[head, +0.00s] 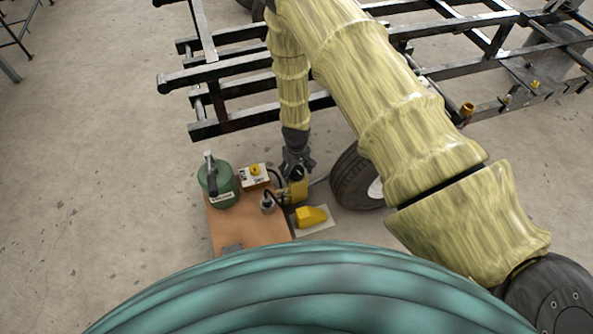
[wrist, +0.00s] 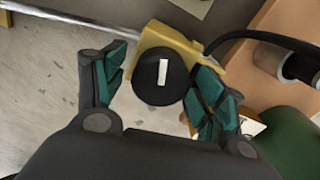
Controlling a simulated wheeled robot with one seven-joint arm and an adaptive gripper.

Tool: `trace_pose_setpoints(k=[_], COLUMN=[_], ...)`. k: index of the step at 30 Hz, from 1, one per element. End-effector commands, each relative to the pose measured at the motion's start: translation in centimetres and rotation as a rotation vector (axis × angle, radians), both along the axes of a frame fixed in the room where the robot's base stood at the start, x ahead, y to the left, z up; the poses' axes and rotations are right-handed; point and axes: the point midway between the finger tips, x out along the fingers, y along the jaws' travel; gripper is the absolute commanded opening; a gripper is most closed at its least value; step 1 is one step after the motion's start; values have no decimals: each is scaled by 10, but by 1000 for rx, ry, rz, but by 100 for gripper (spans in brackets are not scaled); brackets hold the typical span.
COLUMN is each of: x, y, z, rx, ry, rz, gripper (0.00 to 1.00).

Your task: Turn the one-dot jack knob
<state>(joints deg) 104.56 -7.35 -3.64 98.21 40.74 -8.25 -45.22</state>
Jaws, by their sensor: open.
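A round black knob (wrist: 163,80) with a white bar mark sits on a yellow jack body (wrist: 158,42) in the wrist view. No dot shows on it, so I cannot tell if it is the one-dot knob. My gripper (wrist: 165,72) is open, with one teal-padded finger on each side of the knob. The right finger looks very close to the knob, and the left one is apart from it; contact is unclear. In the head view my gripper (head: 297,160) is above the yellow jack body (head: 299,190), partly hiding the knob.
A brown board (head: 232,227) holds a green canister (head: 226,184) and a white-topped box with a yellow knob (head: 255,171). A yellow wedge (head: 310,216) lies to the right on a pale plate. A wheel (head: 352,182) and a black metal frame (head: 235,125) stand close by.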

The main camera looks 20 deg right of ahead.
Motion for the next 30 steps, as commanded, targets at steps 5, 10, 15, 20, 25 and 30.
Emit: trace_pose_setpoints(k=[5, 10, 15, 20, 25, 30], x=[0, 0, 0, 0, -1, 0], y=[0, 0, 0, 0, -1, -1], z=[0, 0, 1, 2, 4, 4], rx=[0, 0, 0, 0, 1, 0], ry=[0, 0, 0, 1, 1, 1], rz=[0, 0, -9, -51, -146, -285], gripper=[47, 25, 25, 25, 25, 25])
